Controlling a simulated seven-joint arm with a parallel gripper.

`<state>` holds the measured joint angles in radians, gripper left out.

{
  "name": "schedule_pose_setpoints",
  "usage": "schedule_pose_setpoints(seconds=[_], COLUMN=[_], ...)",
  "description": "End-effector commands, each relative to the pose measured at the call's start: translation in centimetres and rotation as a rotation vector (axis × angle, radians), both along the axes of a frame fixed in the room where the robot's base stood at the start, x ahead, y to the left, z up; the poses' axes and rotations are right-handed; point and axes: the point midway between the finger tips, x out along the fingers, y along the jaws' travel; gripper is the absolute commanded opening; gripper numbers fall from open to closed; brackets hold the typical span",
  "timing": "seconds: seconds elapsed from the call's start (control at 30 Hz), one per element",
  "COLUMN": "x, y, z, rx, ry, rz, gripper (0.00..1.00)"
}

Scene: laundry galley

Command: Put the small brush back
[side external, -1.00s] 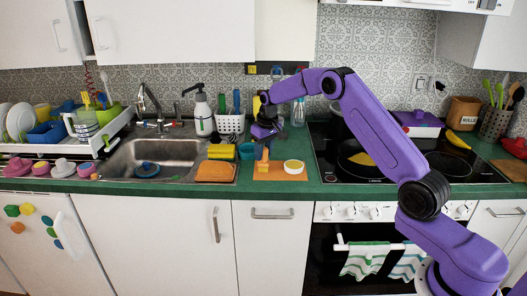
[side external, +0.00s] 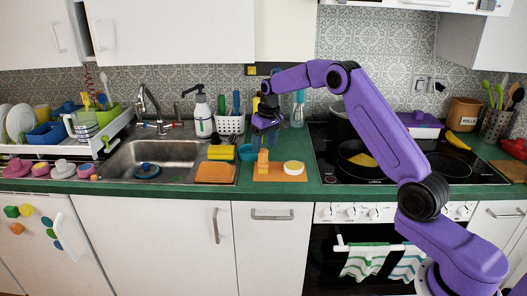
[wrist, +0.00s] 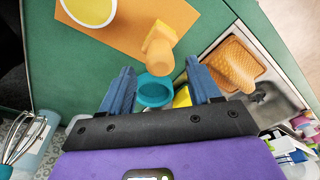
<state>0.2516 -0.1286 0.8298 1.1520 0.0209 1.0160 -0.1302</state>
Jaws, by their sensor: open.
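An orange upright object that looks like the small brush (side external: 263,161) stands on an orange mat (side external: 279,178) on the green counter. In the wrist view the brush (wrist: 159,45) shows a blocky part and a rounded end, ahead of the fingers. My gripper (side external: 265,141) points down, just above and behind the brush. In the wrist view its two blue fingers (wrist: 161,84) are apart, with nothing held between them. A teal cup (side external: 246,152) stands left of the mat. It also shows in the wrist view (wrist: 154,92), beyond and between the fingertips.
A white round dish (side external: 294,167) with a yellow inside sits on the mat's right. A white basket (side external: 231,124) with coloured handles stands behind. The stove with pans (side external: 365,157) is to the right.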

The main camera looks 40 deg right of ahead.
Motion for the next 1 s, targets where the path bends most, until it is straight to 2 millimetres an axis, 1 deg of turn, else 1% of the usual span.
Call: schedule_pose_setpoints(seconds=[0.03,0.1,0.2,0.33,0.5,0.73,0.77,0.87,0.97,1.0], x=[0.0,-0.3,-0.6,-0.8,-1.1,-1.3,-1.3,-2.1,-3.7,-4.6], y=[0.0,0.0,0.1,0.0,0.0,0.3,0.5,2.4,5.6,7.1], z=[1.2,2.7,4.5,6.5,7.8,8.2,8.3,8.6,9.1,9.4], rx=[-0.001,-0.001,-0.001,-0.001,0.000,0.000,0.000,0.000,0.001,0.001], ry=[-0.006,-0.006,-0.004,-0.004,-0.001,0.000,0.000,0.004,0.011,0.014], rz=[0.000,0.001,0.001,0.001,0.000,0.005,0.011,0.048,0.114,0.148], gripper=[0.62,0.62,0.62,0.62,0.62,0.62,0.62,0.62,0.62,0.62])
